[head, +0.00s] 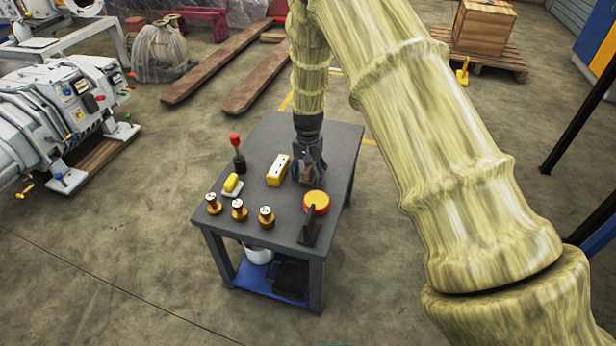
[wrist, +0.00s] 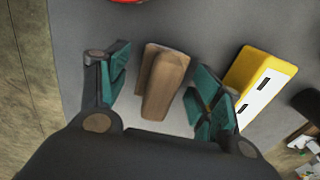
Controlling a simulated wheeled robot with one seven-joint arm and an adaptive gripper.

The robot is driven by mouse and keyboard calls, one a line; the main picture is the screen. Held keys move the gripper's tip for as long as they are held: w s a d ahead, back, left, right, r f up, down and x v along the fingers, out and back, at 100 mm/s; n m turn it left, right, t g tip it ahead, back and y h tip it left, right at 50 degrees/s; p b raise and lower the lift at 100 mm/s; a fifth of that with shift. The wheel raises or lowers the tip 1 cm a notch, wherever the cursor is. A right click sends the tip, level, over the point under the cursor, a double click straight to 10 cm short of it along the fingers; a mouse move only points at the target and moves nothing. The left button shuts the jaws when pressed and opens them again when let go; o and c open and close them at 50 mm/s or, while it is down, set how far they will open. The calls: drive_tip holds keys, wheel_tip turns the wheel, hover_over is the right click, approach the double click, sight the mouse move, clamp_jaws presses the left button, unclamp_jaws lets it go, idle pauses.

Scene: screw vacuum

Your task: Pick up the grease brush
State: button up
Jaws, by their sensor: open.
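The grease brush (wrist: 160,85) shows in the wrist view as a brown wooden piece between the two teal-padded fingers of my gripper (wrist: 163,75). The gripper is open, with a visible gap on each side of the wood.
A yellow and white block (head: 278,170) stands just left of my gripper; the wrist view shows it close to the right finger (wrist: 262,85). A red-yellow tin (head: 317,202), a dark tool (head: 310,228), several brass pieces (head: 240,210) and a red-knobbed lever (head: 237,150) share the tabletop.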

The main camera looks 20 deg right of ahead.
sight(308, 168)
drive_tip(key=shift+c, duration=0.4)
drive_tip(key=c, duration=1)
drive_tip(key=shift+c, duration=0.2)
wheel_tip(308, 168, up, 10)
drive_tip(key=shift+r+p, duration=0.1)
drive_tip(key=shift+p, duration=1.15)
drive_tip(key=o, duration=0.4)
drive_tip(key=c, duration=0.3)
